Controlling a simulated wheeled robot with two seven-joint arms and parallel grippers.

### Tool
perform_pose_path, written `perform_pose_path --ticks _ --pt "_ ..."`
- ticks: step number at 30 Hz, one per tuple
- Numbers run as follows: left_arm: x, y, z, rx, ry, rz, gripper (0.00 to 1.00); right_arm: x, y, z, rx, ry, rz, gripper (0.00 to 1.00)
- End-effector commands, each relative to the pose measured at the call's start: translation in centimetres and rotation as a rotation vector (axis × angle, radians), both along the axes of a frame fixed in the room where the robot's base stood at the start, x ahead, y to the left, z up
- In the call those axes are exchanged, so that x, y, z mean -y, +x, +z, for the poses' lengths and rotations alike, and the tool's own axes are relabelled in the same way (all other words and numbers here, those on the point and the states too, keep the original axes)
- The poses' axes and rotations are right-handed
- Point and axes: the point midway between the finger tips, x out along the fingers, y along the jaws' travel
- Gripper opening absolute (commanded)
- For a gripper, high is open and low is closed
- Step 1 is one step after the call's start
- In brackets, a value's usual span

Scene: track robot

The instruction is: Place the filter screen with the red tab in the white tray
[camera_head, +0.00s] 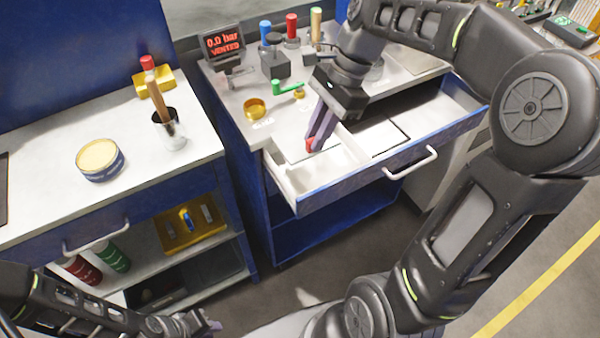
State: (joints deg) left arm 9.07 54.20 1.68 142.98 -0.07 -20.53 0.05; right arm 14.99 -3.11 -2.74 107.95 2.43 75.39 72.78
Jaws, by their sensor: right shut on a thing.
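A blue-fronted drawer (420,165) is pulled open below the right-hand worktop. The white tray (325,182) lies in its left part. My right gripper (316,143) reaches down into the drawer over the tray's back end. Its purple fingers are shut on a small red tab (309,146), the visible part of the filter screen. The screen itself is too small or hidden to make out, so I cannot tell whether it touches the tray floor. My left gripper (210,326) is low at the bottom left, away from the drawer; its jaw opening is unclear.
A dark-edged flat panel (378,135) lies right of the tray in the drawer. A brass cup (255,108), a green-handled valve (287,87) and a pressure display (222,43) stand on the worktop behind. A left bench holds a round tin (100,159) and a brush cup (170,132).

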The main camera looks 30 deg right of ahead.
Motion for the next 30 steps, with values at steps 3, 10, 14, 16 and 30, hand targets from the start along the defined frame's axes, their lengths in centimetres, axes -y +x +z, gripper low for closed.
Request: perform_pose_path --ticks 3,10,14,16,30 --pt "0.0 0.0 0.0 0.0 0.0 0.0 0.2 0.0 0.0 0.0 0.002 0.0 -0.001 0.0" --pt "0.0 0.0 -0.1 0.0 0.0 0.0 0.2 0.0 0.0 -0.7 -0.001 0.001 -0.001 0.0" --pt "0.0 0.0 -0.3 0.0 0.0 0.0 0.2 0.0 -0.1 -2.8 -0.003 0.001 0.0 0.0" --pt "0.0 0.0 -0.3 0.0 0.0 0.0 0.2 0.0 -0.1 -3.9 -0.004 0.001 -0.001 0.0" --pt "0.0 0.0 -0.4 0.0 0.0 0.0 0.2 0.0 0.0 -5.4 -0.001 0.001 0.0 0.0"
